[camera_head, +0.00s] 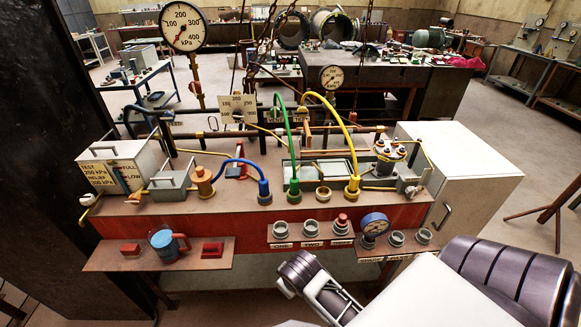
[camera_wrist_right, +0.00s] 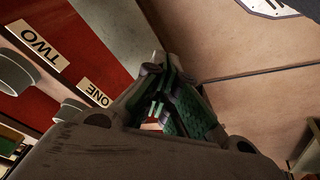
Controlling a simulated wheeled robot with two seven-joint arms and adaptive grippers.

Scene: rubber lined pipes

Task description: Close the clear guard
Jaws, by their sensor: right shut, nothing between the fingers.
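A thin-framed, see-through box-like piece (camera_head: 287,174) stands on the bench top around the foot of the green hose (camera_head: 289,135). It looks like the clear guard, but its lid position is too small to tell. My right gripper (camera_head: 296,274) is in front of the bench, below the red front panel (camera_head: 240,228) and apart from the see-through piece. In the right wrist view its fingers (camera_wrist_right: 160,88) are shut and empty, near the ONE label (camera_wrist_right: 95,92). My left gripper is not in view.
Blue (camera_head: 263,187) and yellow (camera_head: 352,184) hose ends stand on the bench top. A white cabinet (camera_head: 470,175) stands at right.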

